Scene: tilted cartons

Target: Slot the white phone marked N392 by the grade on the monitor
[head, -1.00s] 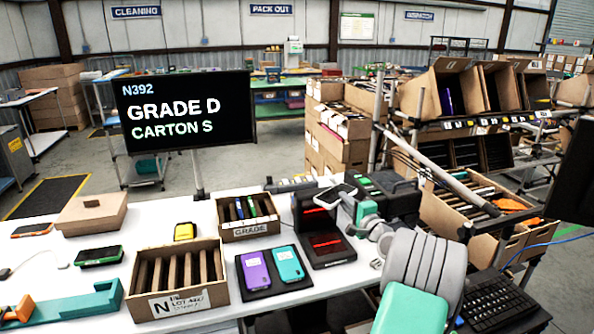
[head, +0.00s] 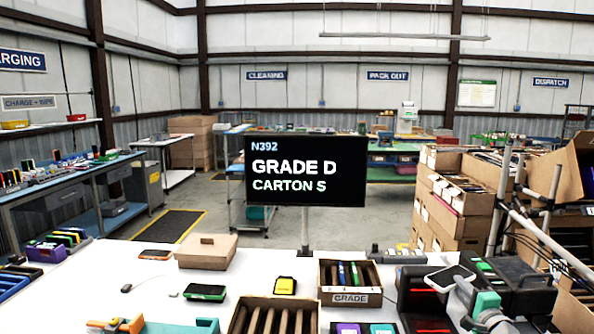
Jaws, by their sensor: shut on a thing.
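The monitor (head: 305,170) stands behind the white table and reads N392, GRADE D, CARTON S. A phone (head: 449,277) with a pale rim and a dark face is in my gripper (head: 462,286) at the lower right, above the black devices. I cannot read any mark on the phone. My gripper is shut on it; the fingers are small and partly hidden. A tilted carton (head: 571,185) shows at the right edge, cut off by the frame. Its letter cannot be read.
A slotted box marked GRADE (head: 349,298) holds a few thin coloured items. Black devices (head: 520,290) crowd the right. The table's left middle has free room.

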